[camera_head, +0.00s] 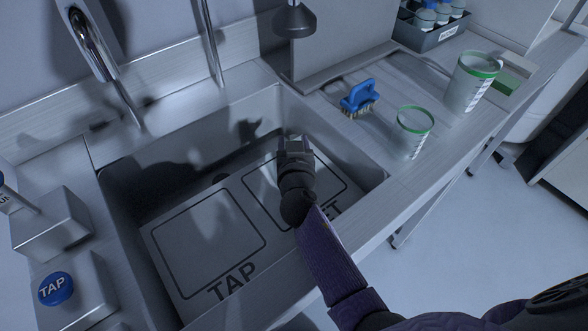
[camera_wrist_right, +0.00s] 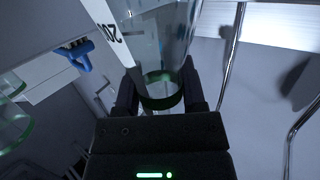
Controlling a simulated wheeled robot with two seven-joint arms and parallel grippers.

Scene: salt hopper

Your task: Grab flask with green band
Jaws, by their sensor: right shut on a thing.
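In the right wrist view a clear glass flask (camera_wrist_right: 162,45) with a dark green band (camera_wrist_right: 161,101) stands between the two black fingers of my right gripper (camera_wrist_right: 161,88). The fingers are shut on it around the band. In the head view my right gripper (camera_head: 293,143) is above the sink, over the right outlined panel on its floor. The gripper hides most of the flask there. My left gripper is not in view.
The sink (camera_head: 118,205) has a "TAP" panel (camera_head: 205,235) at left. On the right counter stand two green-rimmed beakers (camera_head: 413,140) (camera_head: 468,88), a blue brush (camera_head: 359,96) and a green block (camera_head: 506,84). A grey bottle rack (camera_head: 440,36) is behind. Chrome taps (camera_head: 92,45) rise at the back.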

